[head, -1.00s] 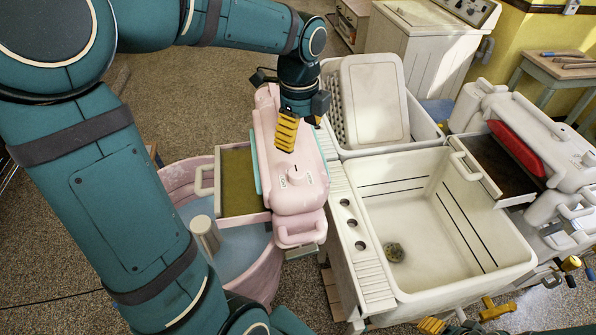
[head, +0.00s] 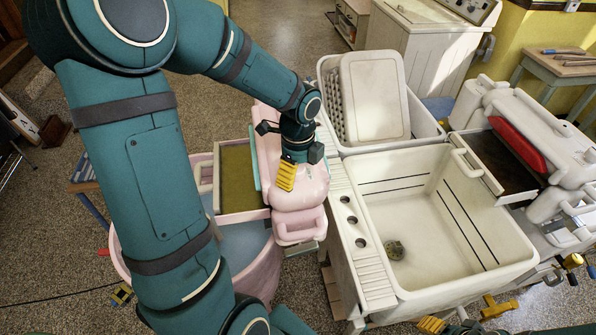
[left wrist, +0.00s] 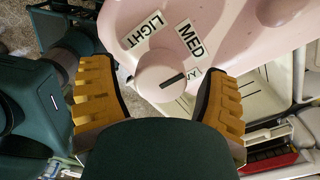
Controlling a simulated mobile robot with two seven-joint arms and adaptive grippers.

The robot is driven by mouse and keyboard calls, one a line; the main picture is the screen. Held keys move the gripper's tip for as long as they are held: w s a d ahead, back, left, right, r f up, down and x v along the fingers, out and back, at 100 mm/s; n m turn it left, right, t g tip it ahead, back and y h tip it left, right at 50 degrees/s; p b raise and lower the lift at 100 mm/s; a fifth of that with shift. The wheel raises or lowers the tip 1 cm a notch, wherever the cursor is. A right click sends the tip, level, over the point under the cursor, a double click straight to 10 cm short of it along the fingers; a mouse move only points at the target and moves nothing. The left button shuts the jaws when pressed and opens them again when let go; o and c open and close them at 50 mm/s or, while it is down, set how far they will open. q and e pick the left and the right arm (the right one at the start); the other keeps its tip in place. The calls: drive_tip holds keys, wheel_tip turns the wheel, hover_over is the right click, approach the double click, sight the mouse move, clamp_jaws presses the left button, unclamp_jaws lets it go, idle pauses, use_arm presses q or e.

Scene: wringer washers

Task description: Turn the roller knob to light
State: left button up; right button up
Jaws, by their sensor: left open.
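The roller knob (left wrist: 162,75) is round and pink, on the pink wringer head (head: 299,195). Its dark slot points toward a partly covered third label (left wrist: 193,76), away from the LIGHT label (left wrist: 144,30); the MED label (left wrist: 190,39) lies between. My left gripper (head: 286,178) is over the wringer head and hides the knob in the head view. In the left wrist view the open left gripper (left wrist: 160,85) has one yellow finger on each side of the knob, with gaps visible. A yellow finger of my right gripper (head: 432,325) shows at the bottom edge; the rest is cut off.
A pink tub (head: 262,270) stands below the wringer, with a tray (head: 238,180) on its left. A white sink (head: 440,225) and a tub with a washboard lid (head: 372,95) are close on the right. Another wringer with a red roller (head: 517,146) is farther right.

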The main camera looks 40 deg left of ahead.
use_arm(q)
drive_tip(key=shift+f, duration=0.1)
drive_tip(key=c, duration=1.2)
drive_tip(key=n+b, duration=0.1)
drive_tip(key=n, duration=0.3)
drive_tip(key=shift+n, duration=0.3)
drive_tip(key=n+b, duration=0.1)
drive_tip(key=n, duration=0.3)
drive_tip(key=shift+w+n, duration=0.15)
drive_tip(key=shift+n, duration=0.15)
drive_tip(key=n+b, duration=0.1)
drive_tip(key=n, duration=0.3)
drive_tip(key=shift+a+n, duration=0.15)
drive_tip(key=shift+n, duration=0.15)
drive_tip(key=shift+n+b, duration=0.4)
drive_tip(key=shift+n, duration=1.7)
drive_tip(key=shift+a, duration=0.1)
